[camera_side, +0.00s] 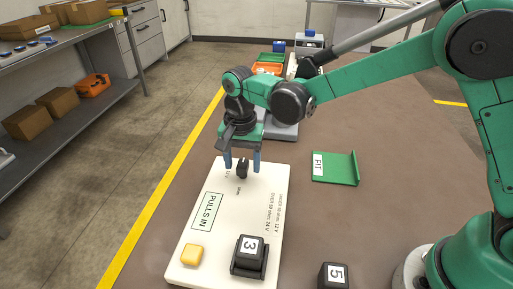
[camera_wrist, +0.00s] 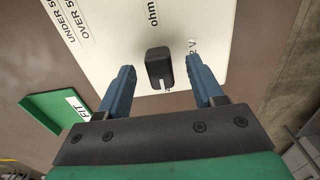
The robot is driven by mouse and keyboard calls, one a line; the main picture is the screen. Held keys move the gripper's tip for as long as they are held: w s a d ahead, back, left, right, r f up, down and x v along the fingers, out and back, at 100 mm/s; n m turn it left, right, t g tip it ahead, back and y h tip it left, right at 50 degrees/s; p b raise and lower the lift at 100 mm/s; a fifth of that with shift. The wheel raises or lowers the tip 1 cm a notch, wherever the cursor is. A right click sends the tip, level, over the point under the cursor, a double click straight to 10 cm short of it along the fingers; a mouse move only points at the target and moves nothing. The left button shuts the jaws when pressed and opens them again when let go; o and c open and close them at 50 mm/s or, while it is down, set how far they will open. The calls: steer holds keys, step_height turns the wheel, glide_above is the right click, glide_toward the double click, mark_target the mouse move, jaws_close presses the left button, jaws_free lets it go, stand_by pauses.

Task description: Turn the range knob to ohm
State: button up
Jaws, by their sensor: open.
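The range knob (camera_wrist: 157,66) is a small black block on a white panel (camera_side: 212,256); it also shows in the side view (camera_side: 242,171). In the wrist view its white mark sits at the lower end, facing my gripper. The printed word "ohm" (camera_wrist: 153,14) lies beyond its opposite end, and a partly hidden "V" label (camera_wrist: 193,45) is to its right. My gripper (camera_wrist: 160,66) is open, with one blue finger on either side of the knob and a visible gap on both sides. It also shows in the side view (camera_side: 242,162). Finger height above the panel is unclear.
The panel also carries a yellow button (camera_side: 191,254), a black block marked 3 (camera_side: 249,256) and a "PULLS IN" label (camera_side: 207,211). A green FIT tray (camera_side: 336,168) and a block marked 5 (camera_side: 333,275) are to the right. Bare brown table lies between them.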

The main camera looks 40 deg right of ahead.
jaws_close()
